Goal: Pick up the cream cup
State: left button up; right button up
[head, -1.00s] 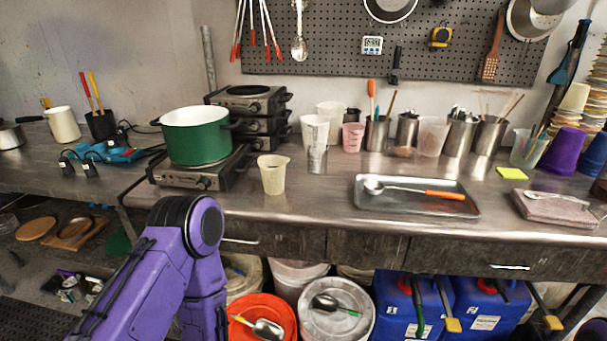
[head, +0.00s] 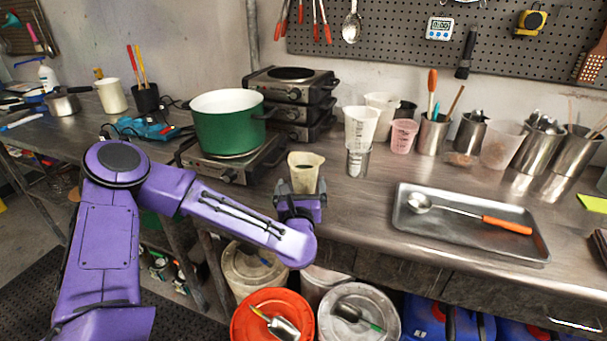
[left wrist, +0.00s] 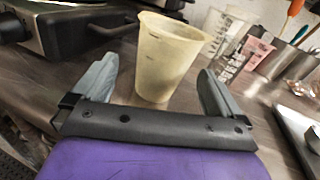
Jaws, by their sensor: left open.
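The cream cup (head: 306,166) stands upright on the steel counter, in front of the stacked hot plates and to the right of the green pot. It also shows in the left wrist view (left wrist: 163,58), straight ahead of the jaws. My left gripper (head: 299,188) is open at the near side of the cup and hides its lower part in the head view. In the left wrist view its two fingers (left wrist: 158,85) stand apart to the left and right of the cup's lower part. My right gripper is not in view.
The green pot (head: 228,125) sits on a hot plate (head: 232,165) left of the cup. A clear beaker (head: 359,160) and white cups (head: 360,125) stand to its right. A metal tray (head: 450,244) with a ladle lies further right. Buckets (head: 272,318) stand below the counter.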

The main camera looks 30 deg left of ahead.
aim_at(305, 183)
pick_arm(q)
jog(key=x, duration=0.3)
jog(key=p+x, duration=0.1)
jog(key=shift+w+d+f, duration=0.1)
jog(key=shift+w+f, duration=0.1)
jog(key=shift+w, duration=0.3)
jog(key=c, duration=1.1)
jog(key=shift+c, duration=0.2)
jog(key=shift+r, duration=0.1)
